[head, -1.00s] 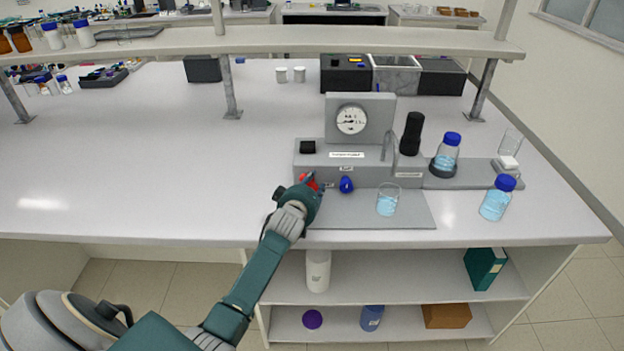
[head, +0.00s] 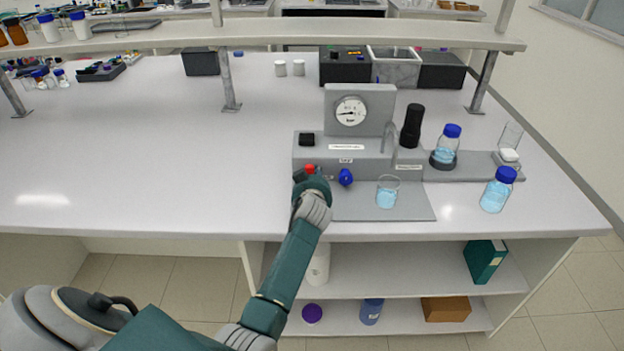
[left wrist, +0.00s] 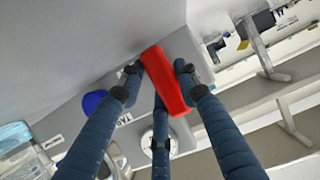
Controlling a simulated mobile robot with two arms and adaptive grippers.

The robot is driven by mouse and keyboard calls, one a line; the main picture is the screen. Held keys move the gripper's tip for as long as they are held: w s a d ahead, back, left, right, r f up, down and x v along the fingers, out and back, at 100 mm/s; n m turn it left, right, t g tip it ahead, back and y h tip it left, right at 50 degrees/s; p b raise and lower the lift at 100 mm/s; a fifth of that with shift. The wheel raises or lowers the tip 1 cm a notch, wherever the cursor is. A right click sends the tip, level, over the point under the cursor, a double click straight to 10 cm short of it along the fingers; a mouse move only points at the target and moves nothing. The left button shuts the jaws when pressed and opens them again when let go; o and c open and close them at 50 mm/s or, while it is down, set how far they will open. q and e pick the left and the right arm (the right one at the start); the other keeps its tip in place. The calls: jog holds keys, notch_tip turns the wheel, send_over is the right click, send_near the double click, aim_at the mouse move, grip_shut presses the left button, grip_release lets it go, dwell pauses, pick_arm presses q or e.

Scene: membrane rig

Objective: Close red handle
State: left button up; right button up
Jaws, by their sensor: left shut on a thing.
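The red handle (head: 310,169) is on the front of the grey rig, left of the blue handle (head: 346,177). In the left wrist view the red handle (left wrist: 166,82) lies between the dark blue fingers of my left gripper (left wrist: 160,80), which is shut on it. The blue handle (left wrist: 94,102) shows beside it there. In the head view my left gripper (head: 308,180) hides most of the red handle, and its exact angle is hard to tell. My right gripper is in neither view.
The rig's gauge (head: 350,111) stands above the handles. A beaker of blue liquid (head: 387,191) stands on the rig's plate to the right. Blue-capped bottles (head: 497,190) stand farther right. The bench left of the rig is clear.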

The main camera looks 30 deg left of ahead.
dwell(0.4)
pick_arm(q)
jog(key=o, duration=1.2)
jog(key=shift+s+d, duration=0.1)
jog(key=shift+s+d+r, duration=0.15)
jog(key=shift+s+d, duration=0.05)
jog(key=shift+s, duration=0.1)
jog(key=v, duration=1.1)
jog(key=shift+r, duration=0.15)
jog(key=shift+a, duration=0.1)
